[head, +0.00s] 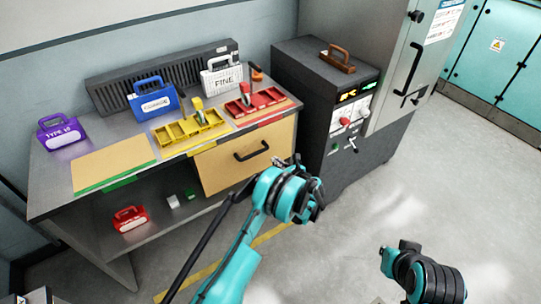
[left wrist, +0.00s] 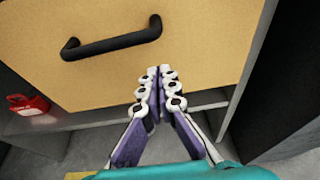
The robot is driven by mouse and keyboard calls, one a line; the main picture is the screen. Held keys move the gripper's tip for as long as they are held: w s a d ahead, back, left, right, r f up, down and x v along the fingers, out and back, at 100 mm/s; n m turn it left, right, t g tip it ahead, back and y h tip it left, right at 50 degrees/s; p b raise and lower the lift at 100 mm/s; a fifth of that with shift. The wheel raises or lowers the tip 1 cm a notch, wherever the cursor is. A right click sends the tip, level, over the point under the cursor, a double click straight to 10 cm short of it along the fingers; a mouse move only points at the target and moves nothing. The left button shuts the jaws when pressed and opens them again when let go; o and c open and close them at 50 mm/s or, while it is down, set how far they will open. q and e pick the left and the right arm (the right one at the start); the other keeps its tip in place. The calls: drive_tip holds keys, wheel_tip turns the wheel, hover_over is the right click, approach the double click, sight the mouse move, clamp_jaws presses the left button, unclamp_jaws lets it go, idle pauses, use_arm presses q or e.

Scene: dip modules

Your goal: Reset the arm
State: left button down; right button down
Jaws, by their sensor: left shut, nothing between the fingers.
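My left gripper (head: 287,160) is in front of the work table's drawer (head: 243,157), below and right of its black handle (head: 251,151). In the left wrist view the left gripper (left wrist: 160,72) is shut, its two fingers meeting at the tips with nothing between them. The fingers overlap the lower part of the drawer front (left wrist: 205,70) in that view; whether they touch it cannot be told. Part of my right arm (head: 428,279) shows at the lower right of the head view, over the floor. Its fingers are not seen.
The table (head: 58,190) bears purple (head: 61,132), blue (head: 153,98) and white (head: 221,76) cases, and yellow (head: 190,131) and red (head: 258,104) trays. A red case (head: 130,219) sits on the shelf below. A dark machine (head: 305,75) stands right. Floor at right is clear.

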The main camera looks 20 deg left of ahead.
use_arm(q)
drive_tip(key=p+v, duration=0.1)
drive_tip(key=v, duration=0.4)
drive_tip(key=s+a+r+n+g+h, duration=0.1)
drive_tip(key=s+a+r+n+h, duration=0.15)
drive_tip(key=s+r+n, duration=0.55)
drive_tip(key=s+a+r+n+g+h, duration=0.1)
drive_tip(key=s+a+r+n+h, duration=0.25)
drive_tip(key=r, duration=0.95)
drive_tip(key=s+d+r+n+h, duration=0.1)
drive_tip(key=s+d+n+h, duration=0.1)
drive_tip(key=s+n, duration=0.5)
drive_tip(key=s+d+n+h, duration=0.3)
drive_tip(key=s+n, duration=0.4)
drive_tip(key=s, duration=1.2)
drive_tip(key=shift+r, duration=0.35)
